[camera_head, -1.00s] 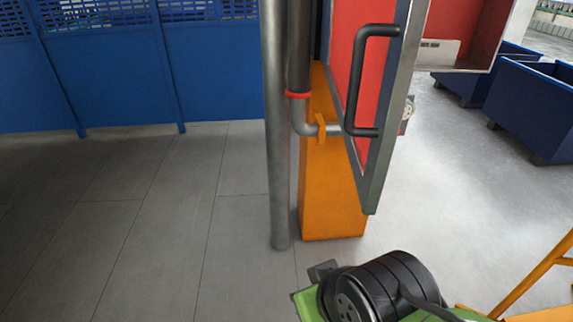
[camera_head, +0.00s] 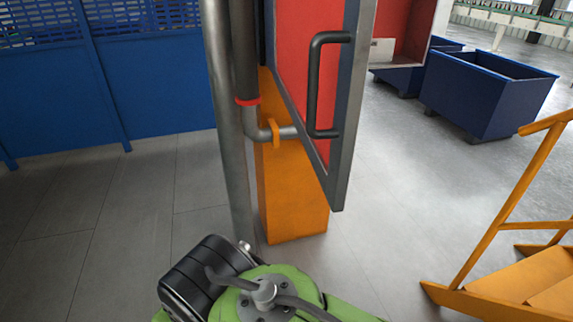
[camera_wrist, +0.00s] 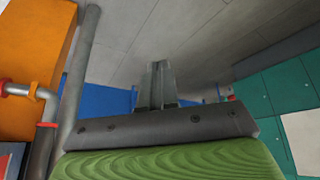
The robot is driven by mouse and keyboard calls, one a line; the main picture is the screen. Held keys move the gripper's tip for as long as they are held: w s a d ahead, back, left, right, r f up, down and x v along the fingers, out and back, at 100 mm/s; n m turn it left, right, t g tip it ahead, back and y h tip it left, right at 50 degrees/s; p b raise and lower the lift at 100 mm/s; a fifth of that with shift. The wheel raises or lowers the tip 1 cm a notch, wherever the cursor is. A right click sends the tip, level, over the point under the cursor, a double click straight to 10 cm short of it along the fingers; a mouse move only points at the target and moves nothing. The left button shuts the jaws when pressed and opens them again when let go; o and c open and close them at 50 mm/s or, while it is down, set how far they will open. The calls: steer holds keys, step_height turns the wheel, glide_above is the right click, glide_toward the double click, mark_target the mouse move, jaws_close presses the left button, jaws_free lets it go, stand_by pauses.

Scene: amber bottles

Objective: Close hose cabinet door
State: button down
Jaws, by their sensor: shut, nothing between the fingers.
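The hose cabinet door (camera_head: 349,120) stands open in the head view, seen at a steep angle, with a red panel and a grey metal frame. Its black bar handle (camera_head: 314,85) is near the frame's free edge. Part of the red cabinet (camera_head: 408,32) shows behind it to the right, with a pale box inside. My green and black arm is low in the head view, below the door; the fingers cannot be made out there. In the wrist view my gripper (camera_wrist: 158,82) has its fingers together and empty, apart from the door and handle.
An orange post (camera_head: 290,190) and grey vertical pipe (camera_head: 226,130) stand left of the door. A blue bin (camera_head: 480,95) is at the back right. Orange steps (camera_head: 520,285) are at the lower right. Grey floor is free at left and between door and steps.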

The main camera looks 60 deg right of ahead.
steer(key=d+r+m+g+h+p, duration=0.65)
steer(key=d+r+m+p, duration=0.35)
steer(key=d+r, duration=0.8)
steer(key=s+d+f+b, duration=0.3)
steer(key=s+d+f, duration=0.2)
steer(key=d+f, duration=0.4)
steer(key=shift+d+m+g+b, duration=0.25)
steer(key=shift+m+g+b, duration=0.1)
steer(key=shift+m, duration=0.05)
